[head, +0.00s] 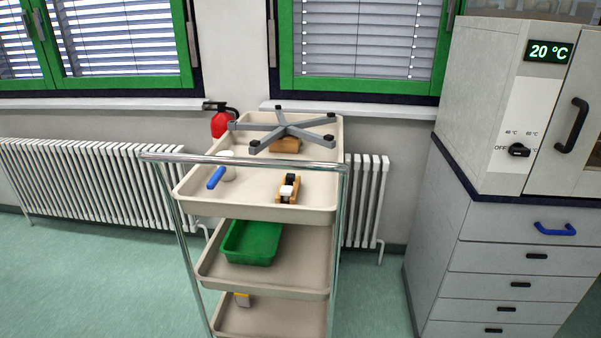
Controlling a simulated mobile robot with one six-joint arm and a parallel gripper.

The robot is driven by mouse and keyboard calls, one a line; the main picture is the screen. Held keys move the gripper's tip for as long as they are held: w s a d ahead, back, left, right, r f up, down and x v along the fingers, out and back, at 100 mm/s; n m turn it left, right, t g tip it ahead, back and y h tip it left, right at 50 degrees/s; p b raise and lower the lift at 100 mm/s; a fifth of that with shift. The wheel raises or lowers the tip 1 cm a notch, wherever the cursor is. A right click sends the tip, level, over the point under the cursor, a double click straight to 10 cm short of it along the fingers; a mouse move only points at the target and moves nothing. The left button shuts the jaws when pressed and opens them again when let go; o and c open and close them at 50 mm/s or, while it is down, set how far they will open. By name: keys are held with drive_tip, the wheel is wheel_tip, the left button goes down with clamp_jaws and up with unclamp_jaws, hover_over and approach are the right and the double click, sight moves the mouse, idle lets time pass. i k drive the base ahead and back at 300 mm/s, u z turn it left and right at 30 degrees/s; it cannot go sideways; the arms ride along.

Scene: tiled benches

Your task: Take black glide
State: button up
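A grey star-shaped base (283,130) with several legs lies at the far end of the trolley's top tray. Small black pieces sit at its leg ends, and they look like glides. One black glide (278,109) is at the far leg, one black glide (331,116) is at the right, and one black glide (255,146) is at the near left leg. I cannot tell which one the task names. My gripper is not in view.
The top tray (250,205) also holds a blue-handled tool (216,177), a white cylinder (228,172) and a wooden item (289,190) with black and white parts. A green bin (252,243) sits on the middle shelf. A cabinet (500,240) stands right; floor (90,280) is clear left.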

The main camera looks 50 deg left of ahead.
sight(290, 178)
drive_tip(key=i, duration=1.85)
drive_tip(key=z, duration=0.45)
drive_tip(key=k, duration=0.15)
drive_tip(key=u, duration=2.55)
drive_tip(key=k, duration=0.25)
drive_tip(key=u, duration=1.8)
